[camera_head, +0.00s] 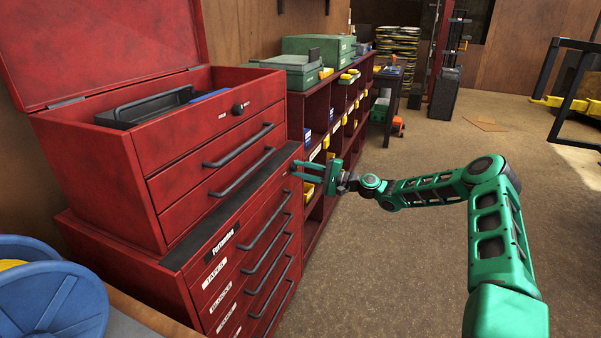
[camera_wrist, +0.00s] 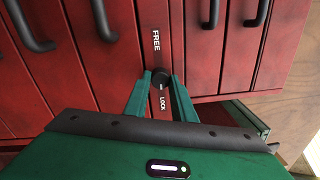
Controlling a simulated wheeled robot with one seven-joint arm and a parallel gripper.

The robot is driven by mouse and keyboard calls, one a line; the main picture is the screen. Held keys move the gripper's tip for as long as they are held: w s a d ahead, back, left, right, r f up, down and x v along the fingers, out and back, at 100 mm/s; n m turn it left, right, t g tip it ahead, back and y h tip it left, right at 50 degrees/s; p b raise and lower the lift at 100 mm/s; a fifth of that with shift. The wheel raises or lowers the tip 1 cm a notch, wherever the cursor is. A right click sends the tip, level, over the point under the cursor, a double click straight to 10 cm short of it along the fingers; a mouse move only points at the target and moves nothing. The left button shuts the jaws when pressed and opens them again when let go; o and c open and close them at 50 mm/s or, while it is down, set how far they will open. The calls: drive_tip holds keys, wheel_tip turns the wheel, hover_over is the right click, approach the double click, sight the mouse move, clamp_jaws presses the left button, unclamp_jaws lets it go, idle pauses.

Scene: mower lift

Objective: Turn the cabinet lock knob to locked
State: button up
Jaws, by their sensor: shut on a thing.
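The lock knob (camera_wrist: 157,79) is small, round and black in the wrist view. It sits on a red strip between the white words FREE (camera_wrist: 156,41) and LOCK (camera_wrist: 162,103). My gripper (camera_wrist: 158,80) has one green finger on each side of the knob and is shut on it. I cannot tell which word the knob points to. In the head view my gripper (camera_head: 303,171) is at the far right end of the red lower cabinet (camera_head: 215,270). The gripped knob cannot be made out there.
A red toolbox (camera_head: 165,160) with an open lid stands on the cabinet, with another dark knob (camera_head: 238,108) on its front. Black drawer handles (camera_head: 265,233) stick out from the cabinet. A blue reel (camera_head: 50,305) is at lower left. The brown floor (camera_head: 400,270) is open to the right.

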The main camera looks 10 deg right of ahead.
drive_tip(key=o, duration=0.9)
drive_tip(key=shift+w+d+f, duration=0.15)
drive_tip(key=shift+d+f, duration=0.1)
drive_tip(key=shift+d, duration=0.1)
drive_tip(key=shift+o, duration=0.8)
drive_tip(key=shift+a+r, duration=0.1)
drive_tip(key=shift+a, duration=0.1)
drive_tip(key=v, duration=1.1)
drive_tip(key=shift+a, duration=0.1)
